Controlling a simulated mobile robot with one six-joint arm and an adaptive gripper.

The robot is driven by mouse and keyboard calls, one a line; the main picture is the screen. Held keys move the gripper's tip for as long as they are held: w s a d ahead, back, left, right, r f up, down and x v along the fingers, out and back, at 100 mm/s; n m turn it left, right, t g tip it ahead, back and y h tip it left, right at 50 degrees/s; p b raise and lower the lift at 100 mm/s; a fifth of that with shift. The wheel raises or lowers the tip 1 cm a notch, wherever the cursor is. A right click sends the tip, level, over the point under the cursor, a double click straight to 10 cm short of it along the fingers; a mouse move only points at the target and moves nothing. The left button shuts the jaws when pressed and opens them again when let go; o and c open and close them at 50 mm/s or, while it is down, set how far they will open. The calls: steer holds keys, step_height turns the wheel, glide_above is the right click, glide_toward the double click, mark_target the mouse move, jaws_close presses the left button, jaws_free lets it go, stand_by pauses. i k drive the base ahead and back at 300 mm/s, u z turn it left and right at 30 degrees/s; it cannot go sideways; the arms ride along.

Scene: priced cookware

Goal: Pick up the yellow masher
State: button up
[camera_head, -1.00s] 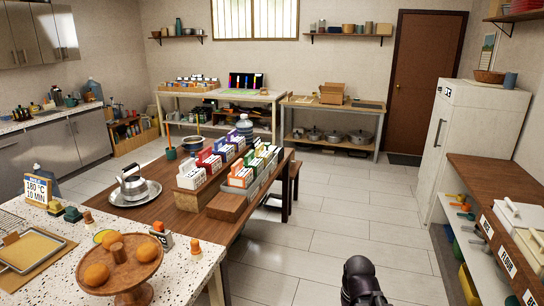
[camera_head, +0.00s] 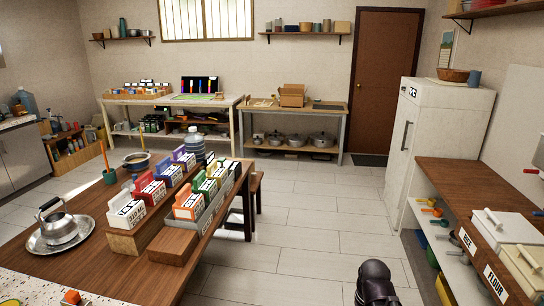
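I cannot make out a yellow masher for certain. Small orange and yellow handled items (camera_head: 430,207) lie on the open white shelf under the right counter, too small to identify; green and blue pieces lie near them. A dark rounded part of my own arm (camera_head: 375,283) shows at the bottom edge, over the floor right of centre. My gripper's fingers are not visible.
A wooden table (camera_head: 85,260) with priced boxes, a kettle (camera_head: 57,222) and a pot stands left. A wooden counter (camera_head: 462,184) with lidded bins stands right, beside a white fridge (camera_head: 437,155). The tiled floor (camera_head: 310,215) between them is clear.

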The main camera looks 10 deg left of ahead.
mark_target(144, 148)
steer(key=z, duration=0.2)
steer(key=i, duration=3)
steer(key=u, duration=0.25)
steer(key=i, duration=0.75)
steer(key=u, duration=0.65)
steer(key=i, duration=0.65)
steer(key=u, duration=1.15)
steer(key=i, duration=1.05)
steer(key=u, duration=0.5)
